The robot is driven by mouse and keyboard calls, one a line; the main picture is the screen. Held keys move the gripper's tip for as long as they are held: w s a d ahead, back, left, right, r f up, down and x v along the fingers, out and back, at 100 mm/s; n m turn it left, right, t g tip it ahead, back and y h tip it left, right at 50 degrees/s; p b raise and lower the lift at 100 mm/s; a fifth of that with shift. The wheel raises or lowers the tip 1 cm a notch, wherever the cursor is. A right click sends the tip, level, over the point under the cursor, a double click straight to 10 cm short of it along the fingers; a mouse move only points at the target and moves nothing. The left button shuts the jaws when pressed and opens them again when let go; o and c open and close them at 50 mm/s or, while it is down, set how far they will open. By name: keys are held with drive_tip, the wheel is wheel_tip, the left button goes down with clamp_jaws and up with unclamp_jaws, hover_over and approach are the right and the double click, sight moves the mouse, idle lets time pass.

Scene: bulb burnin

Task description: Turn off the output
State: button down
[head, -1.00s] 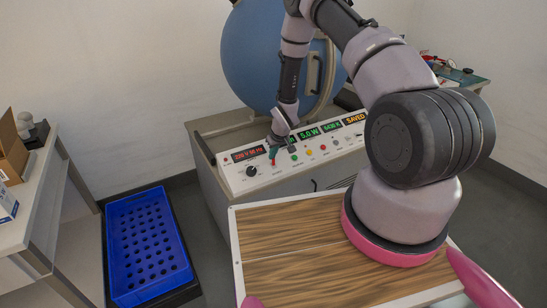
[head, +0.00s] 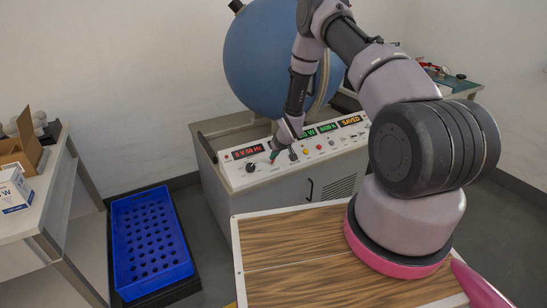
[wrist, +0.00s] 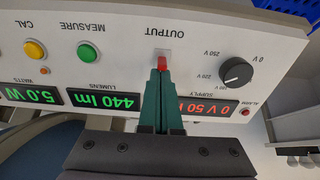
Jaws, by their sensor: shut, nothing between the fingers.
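The control panel (head: 322,148) sits on a grey cabinet in front of a large blue sphere. In the wrist view the panel appears upside down, with the red output switch (wrist: 171,65) under the word OUTPUT. My gripper (wrist: 162,72) is shut, its dark green fingertips right at the switch lever; I cannot tell whether they press on it. In the head view my gripper (head: 273,156) hides most of the switch. The supply display (wrist: 213,108) reads 0 V 50 Hz in red. It also shows in the head view (head: 248,152).
A black voltage knob (wrist: 236,71) is beside the switch. Green (wrist: 87,52) and yellow (wrist: 34,51) buttons lie on its other side. The blue sphere (head: 265,60) rises behind the panel. A blue perforated crate (head: 150,240) stands on the floor at left.

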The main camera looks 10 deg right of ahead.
drive_tip(key=shift+s+f, duration=0.1)
drive_tip(key=shift+s, duration=0.1)
drive_tip(key=shift+s+d, duration=0.1)
drive_tip(key=shift+s+d+r, duration=0.15)
drive_tip(key=shift+s+r, duration=0.05)
drive_tip(key=shift+s, duration=0.45)
